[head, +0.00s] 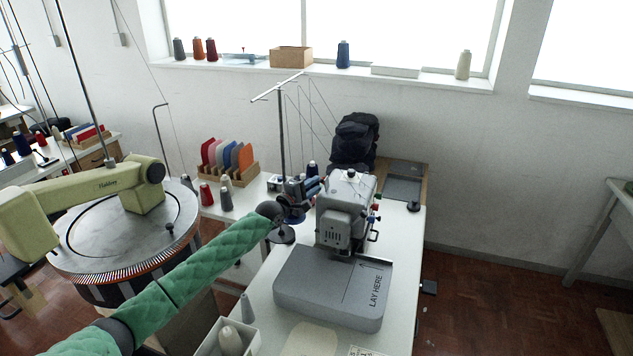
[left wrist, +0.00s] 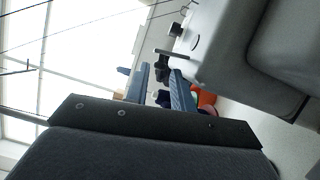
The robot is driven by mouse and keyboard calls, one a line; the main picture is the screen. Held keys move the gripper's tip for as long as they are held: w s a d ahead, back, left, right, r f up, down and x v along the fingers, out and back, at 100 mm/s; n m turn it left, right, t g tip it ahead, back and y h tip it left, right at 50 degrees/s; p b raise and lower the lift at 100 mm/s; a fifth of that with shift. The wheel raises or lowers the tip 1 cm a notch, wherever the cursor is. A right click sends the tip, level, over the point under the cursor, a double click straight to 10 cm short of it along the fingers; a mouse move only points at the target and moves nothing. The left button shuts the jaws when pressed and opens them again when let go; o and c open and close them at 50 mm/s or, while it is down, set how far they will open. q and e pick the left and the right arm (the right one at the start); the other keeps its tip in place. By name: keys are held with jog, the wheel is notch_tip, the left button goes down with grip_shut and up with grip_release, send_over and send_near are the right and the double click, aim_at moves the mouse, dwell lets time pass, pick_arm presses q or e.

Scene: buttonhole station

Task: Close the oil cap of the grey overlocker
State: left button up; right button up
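The grey overlocker (head: 335,228) stands on the white table; its grey body also fills the upper right of the left wrist view (left wrist: 230,50). I cannot pick out the oil cap for sure. In the left wrist view a dark knob (left wrist: 175,30) and a thin grey bar (left wrist: 171,53) stick out from the body. My left gripper (head: 318,184) is at the machine's upper left side. Its two blue fingers (left wrist: 160,72) are apart, with a gap between them; dark shapes show behind the gap. Whether they touch the machine is unclear. My right gripper is not in view.
A thread stand (head: 281,125) with thin threads rises behind my left gripper. A grey plate marked "LAY HERE" (head: 320,295) lies in front of the machine. A black bag (head: 353,140) is behind it. A round press table (head: 80,240) with a green arm (head: 90,190) stands left.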

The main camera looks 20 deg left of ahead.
pick_arm(q)
jog(key=shift+x, duration=0.8)
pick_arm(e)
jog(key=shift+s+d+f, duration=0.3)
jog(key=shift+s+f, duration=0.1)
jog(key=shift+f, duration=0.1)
pick_arm(q)
grip_shut()
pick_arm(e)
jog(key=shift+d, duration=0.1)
